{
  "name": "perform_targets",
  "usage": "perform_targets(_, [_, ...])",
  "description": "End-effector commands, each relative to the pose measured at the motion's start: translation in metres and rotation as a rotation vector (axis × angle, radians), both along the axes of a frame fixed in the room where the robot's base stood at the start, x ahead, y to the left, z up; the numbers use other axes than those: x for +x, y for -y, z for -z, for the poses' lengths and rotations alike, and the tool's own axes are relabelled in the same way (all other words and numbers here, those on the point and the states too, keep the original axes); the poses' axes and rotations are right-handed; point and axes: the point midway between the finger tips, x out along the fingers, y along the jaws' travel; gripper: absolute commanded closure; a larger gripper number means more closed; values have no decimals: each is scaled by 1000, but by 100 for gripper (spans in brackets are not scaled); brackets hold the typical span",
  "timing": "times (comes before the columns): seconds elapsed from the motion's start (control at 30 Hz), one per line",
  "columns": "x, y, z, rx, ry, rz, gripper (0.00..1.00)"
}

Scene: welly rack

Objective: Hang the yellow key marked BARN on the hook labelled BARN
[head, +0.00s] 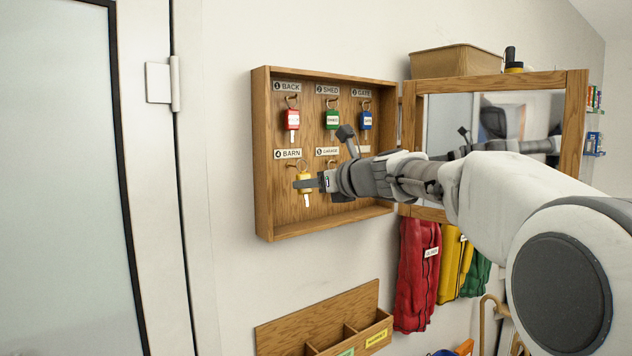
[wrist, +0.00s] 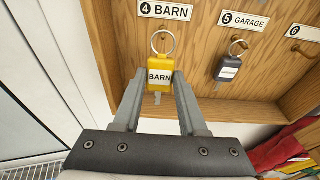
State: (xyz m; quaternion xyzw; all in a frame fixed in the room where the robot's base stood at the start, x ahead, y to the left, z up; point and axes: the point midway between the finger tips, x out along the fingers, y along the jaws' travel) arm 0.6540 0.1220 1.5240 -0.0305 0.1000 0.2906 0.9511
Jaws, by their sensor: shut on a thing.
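The yellow key (wrist: 160,66) marked BARN hangs upright between the fingers of my gripper (wrist: 160,84), which is shut on its tag. In the head view my gripper (head: 306,184) holds the yellow key (head: 304,176) inside the wooden key cabinet (head: 262,160), at the lower left. The key's metal ring (wrist: 163,42) stands up just below the BARN label (wrist: 165,10), in front of the back board. The BARN label also shows in the head view (head: 288,153). I cannot tell whether the ring is around the BARN hook or only in front of it.
A dark key (wrist: 228,68) hangs under the GARAGE label to the right. Red (head: 292,119), green (head: 333,119) and blue (head: 366,120) keys hang in the upper row. The cabinet's open door (head: 577,110) has a mirror and stands to the right, behind my arm.

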Motion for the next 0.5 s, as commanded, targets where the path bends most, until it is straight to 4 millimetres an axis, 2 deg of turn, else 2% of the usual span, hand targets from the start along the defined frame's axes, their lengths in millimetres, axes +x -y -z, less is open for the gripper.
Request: perform_targets(0.5, [24,-17,5,0,0,0,100])
